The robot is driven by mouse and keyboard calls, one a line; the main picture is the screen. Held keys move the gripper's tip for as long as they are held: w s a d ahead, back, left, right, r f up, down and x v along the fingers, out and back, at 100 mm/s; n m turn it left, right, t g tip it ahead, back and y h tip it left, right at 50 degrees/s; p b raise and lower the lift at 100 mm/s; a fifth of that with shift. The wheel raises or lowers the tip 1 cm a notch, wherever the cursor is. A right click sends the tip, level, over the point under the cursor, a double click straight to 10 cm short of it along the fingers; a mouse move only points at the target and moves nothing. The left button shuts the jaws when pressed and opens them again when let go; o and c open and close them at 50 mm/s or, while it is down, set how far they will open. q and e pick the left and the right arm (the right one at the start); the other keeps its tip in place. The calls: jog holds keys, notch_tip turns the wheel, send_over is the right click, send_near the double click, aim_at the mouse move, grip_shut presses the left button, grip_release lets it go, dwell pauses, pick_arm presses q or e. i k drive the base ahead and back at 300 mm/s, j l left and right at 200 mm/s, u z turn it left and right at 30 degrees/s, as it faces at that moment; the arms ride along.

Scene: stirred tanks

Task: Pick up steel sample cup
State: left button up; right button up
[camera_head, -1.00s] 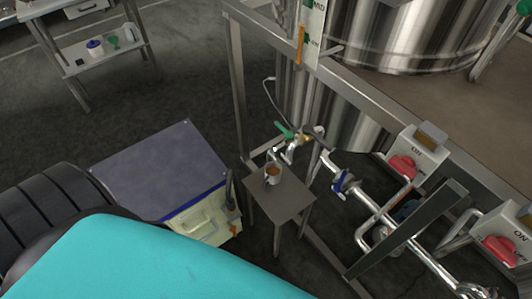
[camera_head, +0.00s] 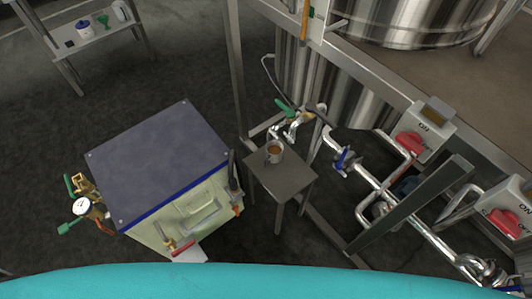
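The steel sample cup (camera_head: 274,152) stands upright on a small grey square stand (camera_head: 283,181). It holds brown liquid and sits near the stand's back edge, just below a metal tap with a green handle (camera_head: 285,107). Neither of my grippers shows in the head view, so whether they are open or shut is hidden.
A pale cabinet (camera_head: 180,222) with a dark top stands left of the stand, gauge fittings (camera_head: 82,205) at its left. Pipes with a blue valve (camera_head: 342,160) and red switches (camera_head: 412,143) lie right. A steel tank and frame post (camera_head: 235,70) rise behind.

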aim_at(274, 149)
jog(key=k+j+u, duration=0.1)
jog(key=j, duration=0.3)
jog(key=k+j+u, duration=0.15)
jog(key=j, duration=0.3)
jog(key=k+j+u, duration=0.1)
jog(key=j, duration=0.35)
jog(key=k+j+u, duration=0.1)
jog(key=j, duration=0.35)
jog(key=k, duration=0.1)
